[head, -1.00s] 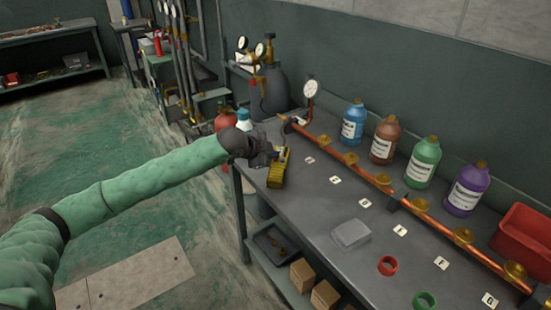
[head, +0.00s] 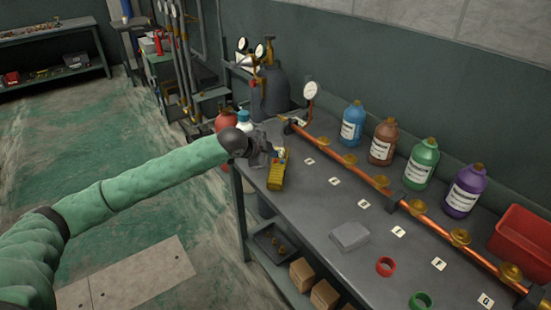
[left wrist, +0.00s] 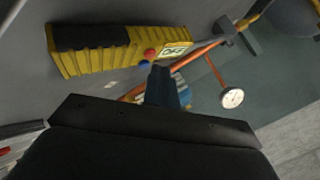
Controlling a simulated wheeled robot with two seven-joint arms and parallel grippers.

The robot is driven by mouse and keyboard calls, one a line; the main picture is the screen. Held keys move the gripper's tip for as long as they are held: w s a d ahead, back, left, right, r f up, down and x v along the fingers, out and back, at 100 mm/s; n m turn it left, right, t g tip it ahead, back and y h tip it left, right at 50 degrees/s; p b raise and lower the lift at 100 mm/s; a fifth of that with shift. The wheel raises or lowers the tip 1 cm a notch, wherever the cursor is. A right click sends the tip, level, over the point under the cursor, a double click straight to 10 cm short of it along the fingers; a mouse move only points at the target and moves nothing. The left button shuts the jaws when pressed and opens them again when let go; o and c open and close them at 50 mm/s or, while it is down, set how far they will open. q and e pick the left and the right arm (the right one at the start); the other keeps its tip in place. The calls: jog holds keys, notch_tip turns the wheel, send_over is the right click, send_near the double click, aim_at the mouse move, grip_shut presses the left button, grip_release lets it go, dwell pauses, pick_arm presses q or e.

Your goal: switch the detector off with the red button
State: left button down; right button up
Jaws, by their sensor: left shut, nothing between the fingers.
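The yellow detector (head: 276,173) lies on the bench top near its left end. In the left wrist view the detector (left wrist: 90,58) has a dark grip, a red button (left wrist: 150,54), a blue button (left wrist: 144,64) and a small display (left wrist: 175,50) that appears to read OFF. My left gripper (head: 268,150) is at the display end of the detector. In the left wrist view its closed fingers (left wrist: 161,72) are just beside the red button, apart from it in the picture. The fingers are shut and empty. My right gripper is not in view.
A copper pipe (head: 328,147) with brass valves and a gauge (head: 311,90) runs along the bench (head: 305,205). Several coloured bottles stand behind it. A grey box (head: 350,236), a red ring (head: 386,266) and a green ring (head: 421,300) lie nearer the front.

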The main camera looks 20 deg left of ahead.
pick_arm(q)
jog(key=r+p, duration=0.1)
jog(key=r, duration=0.1)
jog(key=r+p, duration=0.4)
jog(key=shift+s, duration=0.4)
dwell(0.5)
